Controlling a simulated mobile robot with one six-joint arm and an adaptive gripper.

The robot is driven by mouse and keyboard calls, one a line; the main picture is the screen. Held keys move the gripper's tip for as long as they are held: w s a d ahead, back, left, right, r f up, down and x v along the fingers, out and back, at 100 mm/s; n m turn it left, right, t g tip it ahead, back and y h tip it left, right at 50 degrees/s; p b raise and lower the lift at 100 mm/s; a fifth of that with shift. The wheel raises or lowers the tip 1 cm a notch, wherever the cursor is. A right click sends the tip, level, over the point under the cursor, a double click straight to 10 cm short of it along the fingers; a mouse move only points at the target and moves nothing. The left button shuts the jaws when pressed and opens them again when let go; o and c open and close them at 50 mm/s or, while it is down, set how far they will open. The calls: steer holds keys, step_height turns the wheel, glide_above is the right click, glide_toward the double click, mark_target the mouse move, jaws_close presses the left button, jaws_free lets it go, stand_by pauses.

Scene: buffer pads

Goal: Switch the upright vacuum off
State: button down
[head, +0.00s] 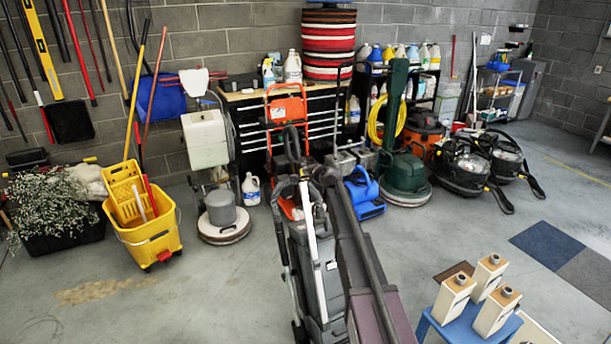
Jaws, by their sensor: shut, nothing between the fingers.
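Two upright machines stand close together in the lower middle of the head view. The left one is a grey upright vacuum (318,270) with a light strip and a looped handle at its top. Beside it on the right is a dark purple-grey upright machine (362,265) with a long dark tube down its front. They overlap, and their lower ends run out of the frame. I cannot tell which one the task means. No power switch can be made out on either, nor whether it is on. My gripper does not show.
A blue stand (455,325) with three beige containers (475,290) is at lower right. A yellow mop bucket (150,235) stands left. A floor machine (222,215), a blue blower (364,194) and a green machine (403,175) line the back. Floor is clear between bucket and uprights.

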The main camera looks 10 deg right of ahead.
steer(key=shift+p+v, duration=0.95)
steer(key=shift+v, duration=1.95)
steer(key=s+f+n+g+h, duration=0.1)
steer(key=s+f+n+g, duration=0.3)
steer(key=s, duration=1)
steer(key=s+f+n+g+h, duration=0.2)
steer(key=s+f+n+g, duration=0.2)
steer(key=s, duration=1.1)
steer(key=s+f+n+g+h, duration=0.1)
steer(key=s+f+n+g, duration=0.3)
steer(key=s, duration=1)
steer(key=shift+s+a+n+g, duration=0.25)
steer(key=shift+n+g, duration=0.45)
steer(key=shift+n, duration=0.5)
